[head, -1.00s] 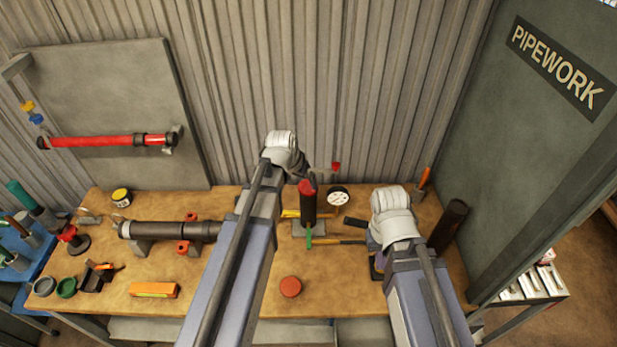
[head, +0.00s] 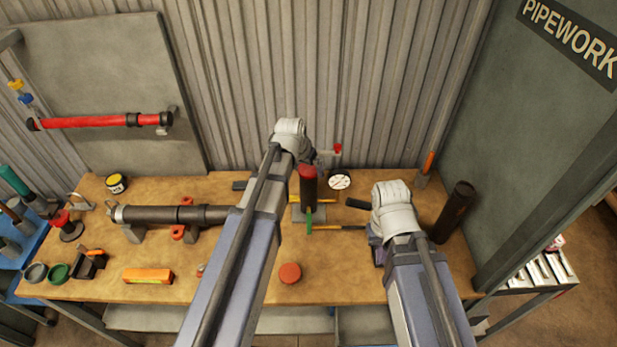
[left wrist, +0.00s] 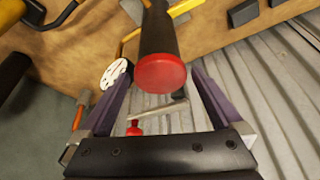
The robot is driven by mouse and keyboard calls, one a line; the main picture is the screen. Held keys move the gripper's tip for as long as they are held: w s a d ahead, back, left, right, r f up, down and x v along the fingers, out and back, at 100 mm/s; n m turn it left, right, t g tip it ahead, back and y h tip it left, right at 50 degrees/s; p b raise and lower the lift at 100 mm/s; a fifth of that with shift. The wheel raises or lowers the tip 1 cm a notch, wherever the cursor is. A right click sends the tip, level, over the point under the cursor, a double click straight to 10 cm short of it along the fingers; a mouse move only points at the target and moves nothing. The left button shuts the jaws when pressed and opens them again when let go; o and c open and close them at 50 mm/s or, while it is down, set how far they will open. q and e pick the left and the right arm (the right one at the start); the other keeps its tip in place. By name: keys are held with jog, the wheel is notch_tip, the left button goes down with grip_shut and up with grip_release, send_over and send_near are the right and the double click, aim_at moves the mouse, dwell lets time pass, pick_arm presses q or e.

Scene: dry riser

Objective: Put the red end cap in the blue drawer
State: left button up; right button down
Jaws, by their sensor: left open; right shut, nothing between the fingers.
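A flat red round cap (head: 290,273) lies loose on the bench near its front edge. A second red cap (head: 307,171) tops an upright black pipe (head: 308,190) further back. In the left wrist view that red cap (left wrist: 160,73) is large and lies between my left gripper's spread purple fingers (left wrist: 158,82); I cannot tell whether they touch it. My left gripper is open and mostly hidden behind its arm in the head view. My right gripper (head: 377,247) is low over the bench's right side, mostly hidden by its wrist, and shut with nothing seen in it. No blue drawer is clearly visible.
A white gauge (head: 339,179), a green-tipped tool (head: 309,222) and a dark upright cylinder (head: 454,212) stand or lie near the arms. A horizontal pipe (head: 165,214) and an orange box (head: 148,275) are left. Bench front around the loose cap is clear.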

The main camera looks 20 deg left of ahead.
aim_at(308, 170)
pick_arm(q)
jog(key=shift+b+x, duration=0.4)
jog(key=shift+x, duration=0.5)
jog(key=shift+s+r, duration=0.1)
pick_arm(e)
jog(key=shift+f, duration=0.75)
pick_arm(q)
jog(key=shift+c, duration=0.4)
